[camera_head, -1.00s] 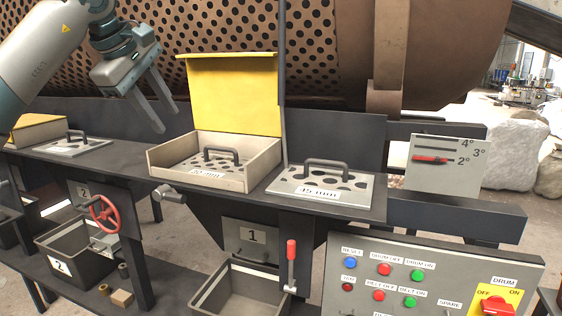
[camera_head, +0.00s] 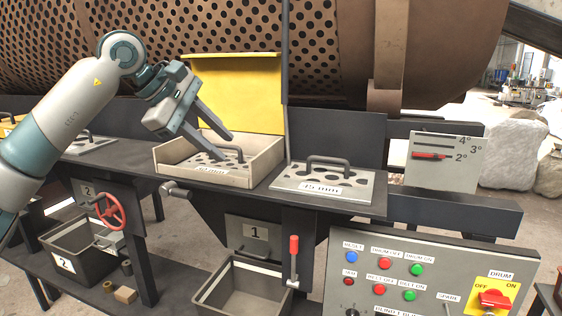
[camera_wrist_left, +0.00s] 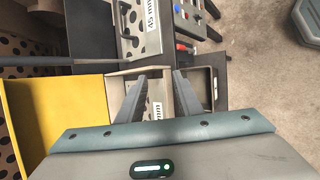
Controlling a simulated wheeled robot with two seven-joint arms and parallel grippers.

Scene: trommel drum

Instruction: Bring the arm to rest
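My left gripper (camera_head: 222,144) reaches in from the left, in front of the raised yellow lid (camera_head: 237,92) and over the open tray (camera_head: 222,178) with its perforated screen plate. Its two fingers are apart with nothing between them. In the left wrist view my left gripper (camera_wrist_left: 160,75) also shows a clear gap between the fingers. The fingers hide part of the tray and lid; whether they touch the tray's plate I cannot tell. My right gripper is not in view.
Right of the tray lies a handled 45 mm screen plate (camera_head: 326,184). The large perforated drum (camera_head: 230,30) spans the back. A control panel (camera_head: 430,270) stands at lower right. A red handwheel (camera_head: 110,210) and a red-handled lever (camera_head: 293,255) are below the shelf.

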